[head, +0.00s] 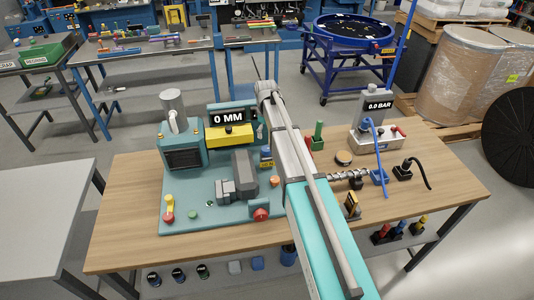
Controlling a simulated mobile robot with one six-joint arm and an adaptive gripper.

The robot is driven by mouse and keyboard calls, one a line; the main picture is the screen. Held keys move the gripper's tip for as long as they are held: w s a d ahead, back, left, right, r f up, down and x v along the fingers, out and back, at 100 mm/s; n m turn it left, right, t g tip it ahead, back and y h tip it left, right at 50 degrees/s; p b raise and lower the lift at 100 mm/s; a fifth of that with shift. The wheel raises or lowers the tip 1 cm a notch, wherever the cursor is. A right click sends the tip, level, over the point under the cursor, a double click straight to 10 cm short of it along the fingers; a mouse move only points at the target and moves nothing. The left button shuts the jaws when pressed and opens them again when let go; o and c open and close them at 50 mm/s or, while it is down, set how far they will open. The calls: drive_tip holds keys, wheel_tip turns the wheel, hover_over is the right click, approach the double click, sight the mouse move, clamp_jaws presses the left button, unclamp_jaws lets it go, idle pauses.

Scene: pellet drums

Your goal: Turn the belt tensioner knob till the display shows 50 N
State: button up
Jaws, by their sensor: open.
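A teal machine (215,205) stands on the left half of the wooden workbench. Its display (228,118) reads 0 MM, above a yellow block. A red knob (261,214) sits at its front right and a smaller orange one (275,181) behind it; I cannot tell which, if either, is the belt tensioner knob. A grey unit (372,108) at the back right has a display reading 0.0 BAR. I see no reading in N.
The wooden bench (130,215) has bare room at its left and right ends. A blue cable, a black plug (403,170) and small fittings lie on the right half. A grey table (45,205) stands at the left. Wrapped drums (455,75) stand behind right.

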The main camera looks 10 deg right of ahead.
sight(266, 148)
drive_tip(key=shift+f+b, duration=4.7)
drive_tip(key=shift+f, duration=0.25)
drive_tip(key=c, duration=1.1)
drive_tip(key=shift+c, duration=0.2)
drive_tip(key=shift+m, duration=0.5)
drive_tip(key=m, duration=0.3)
drive_tip(key=shift+m, duration=2)
